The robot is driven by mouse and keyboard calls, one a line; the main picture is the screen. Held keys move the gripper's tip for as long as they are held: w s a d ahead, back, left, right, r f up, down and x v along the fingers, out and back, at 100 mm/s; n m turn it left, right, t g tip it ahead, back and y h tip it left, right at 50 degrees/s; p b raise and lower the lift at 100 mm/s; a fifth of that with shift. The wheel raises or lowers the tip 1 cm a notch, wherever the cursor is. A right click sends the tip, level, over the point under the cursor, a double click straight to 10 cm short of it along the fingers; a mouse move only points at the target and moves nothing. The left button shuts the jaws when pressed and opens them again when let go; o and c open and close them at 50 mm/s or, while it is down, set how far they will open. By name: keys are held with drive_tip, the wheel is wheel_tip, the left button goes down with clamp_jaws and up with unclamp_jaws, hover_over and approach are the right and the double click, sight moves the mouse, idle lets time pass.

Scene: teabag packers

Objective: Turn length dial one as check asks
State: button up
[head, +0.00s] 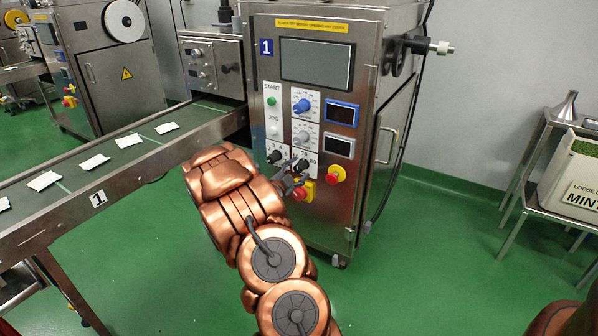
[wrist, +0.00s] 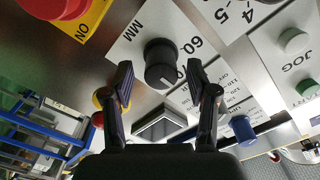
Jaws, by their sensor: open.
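The black length dial (wrist: 158,52), on a white plate marked MM with a 60 beside it, sits between my fingertips in the wrist view. In the head view my gripper (head: 291,181) is at the lower panel of machine 1 (head: 263,75) and partly covers this dial (head: 301,165). A second black dial (head: 275,157) is just left of it.
A red switch (head: 304,191) on a yellow plate is close below the dial, and a red button (head: 337,174) is to the right. Blue (head: 301,106) and grey (head: 303,138) knobs are above. A conveyor (head: 120,155) with white packets runs left.

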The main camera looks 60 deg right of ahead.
drive_tip(key=shift+d, duration=0.75)
drive_tip(key=shift+c, duration=0.3)
clamp_jaws()
